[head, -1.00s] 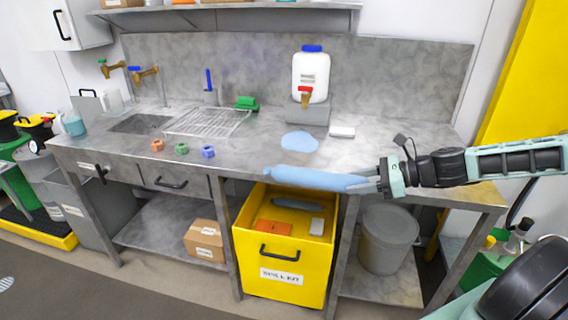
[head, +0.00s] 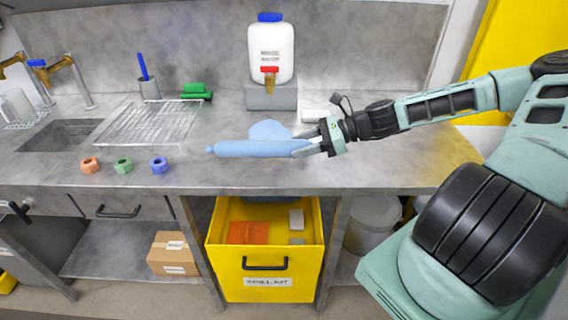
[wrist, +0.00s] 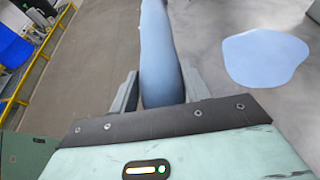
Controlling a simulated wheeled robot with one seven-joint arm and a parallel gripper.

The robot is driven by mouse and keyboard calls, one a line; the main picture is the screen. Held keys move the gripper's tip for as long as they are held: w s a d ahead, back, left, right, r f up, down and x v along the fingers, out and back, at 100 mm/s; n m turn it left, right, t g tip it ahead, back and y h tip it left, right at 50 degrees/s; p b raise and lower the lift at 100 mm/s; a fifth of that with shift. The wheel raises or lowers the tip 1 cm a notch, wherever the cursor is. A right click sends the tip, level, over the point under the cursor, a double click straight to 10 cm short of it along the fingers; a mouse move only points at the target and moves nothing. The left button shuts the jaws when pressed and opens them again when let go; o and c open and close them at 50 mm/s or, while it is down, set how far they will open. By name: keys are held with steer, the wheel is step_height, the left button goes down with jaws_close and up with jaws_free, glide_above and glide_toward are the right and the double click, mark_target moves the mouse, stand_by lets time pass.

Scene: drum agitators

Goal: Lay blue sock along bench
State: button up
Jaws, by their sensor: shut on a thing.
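The blue sock (head: 250,148) is a long light-blue tube, held about level, lengthwise to the bench. My gripper (head: 312,146) is shut on its right end in the head view. In the wrist view the sock (wrist: 160,50) runs straight out between the two fingers of my gripper (wrist: 155,90). The grey bench (head: 300,172) lies behind and below it in the head view; in the wrist view floor shows to the sock's left. I cannot tell the exact gap between sock and bench. A flat light-blue puddle (head: 268,128) lies on the bench just behind the sock; it also shows in the wrist view (wrist: 264,57).
A white jug (head: 271,52) with a red tap stands on a grey block behind the puddle. Orange, green and blue nuts (head: 159,165) sit left along the front. An open yellow spill-kit drawer (head: 265,262) juts out below. The bench's right front is clear.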

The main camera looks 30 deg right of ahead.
mark_target(301, 175)
steer(key=shift+f+p, duration=0.3)
steer(key=shift+f, duration=3.15)
steer(key=o, duration=1)
steer(key=shift+o, duration=0.2)
steer(key=shift+s, duration=0.1)
steer(key=b+v, duration=0.2)
steer(key=v, duration=1)
